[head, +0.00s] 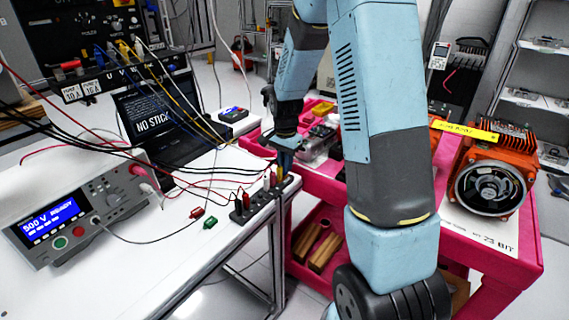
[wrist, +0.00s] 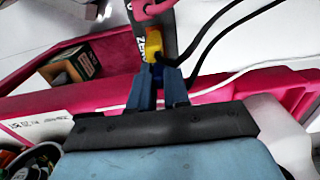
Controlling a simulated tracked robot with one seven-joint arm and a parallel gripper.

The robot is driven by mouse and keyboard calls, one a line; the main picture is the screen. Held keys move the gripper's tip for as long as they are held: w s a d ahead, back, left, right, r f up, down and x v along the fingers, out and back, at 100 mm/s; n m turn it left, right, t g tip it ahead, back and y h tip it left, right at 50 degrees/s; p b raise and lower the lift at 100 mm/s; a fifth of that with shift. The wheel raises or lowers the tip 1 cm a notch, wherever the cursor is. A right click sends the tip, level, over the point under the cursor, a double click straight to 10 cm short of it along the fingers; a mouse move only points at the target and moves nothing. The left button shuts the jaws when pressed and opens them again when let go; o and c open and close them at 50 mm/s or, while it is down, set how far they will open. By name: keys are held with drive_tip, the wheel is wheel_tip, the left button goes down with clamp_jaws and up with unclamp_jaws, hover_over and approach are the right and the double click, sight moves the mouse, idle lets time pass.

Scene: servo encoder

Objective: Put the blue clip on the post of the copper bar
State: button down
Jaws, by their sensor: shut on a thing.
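My gripper (head: 284,160) is at the right end of the black strip of posts and plugs (head: 258,204) on the white bench's edge. In the wrist view its two blue fingers (wrist: 158,82) are closed on a small blue piece, which I take for the blue clip (wrist: 157,69); the fingers hide most of it. A yellow piece (wrist: 154,45) stands just beyond the fingertips, over a dark strip marked "ZERO"; it also shows in the head view (head: 280,174). I cannot tell whether blue and yellow touch.
A red clip (head: 197,213) and a green clip (head: 209,222) lie loose on the white bench. A tester (head: 75,222) reads "500 V READY". Red and black leads run across the bench and near my fingers. A pink cart (head: 525,255) carries an orange motor (head: 490,185).

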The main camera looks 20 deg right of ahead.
drive_tip(key=shift+f, duration=0.15)
drive_tip(key=c, duration=1)
unclamp_jaws()
drive_tip(key=shift+w+r, duration=0.1)
drive_tip(key=shift+r, duration=3.45)
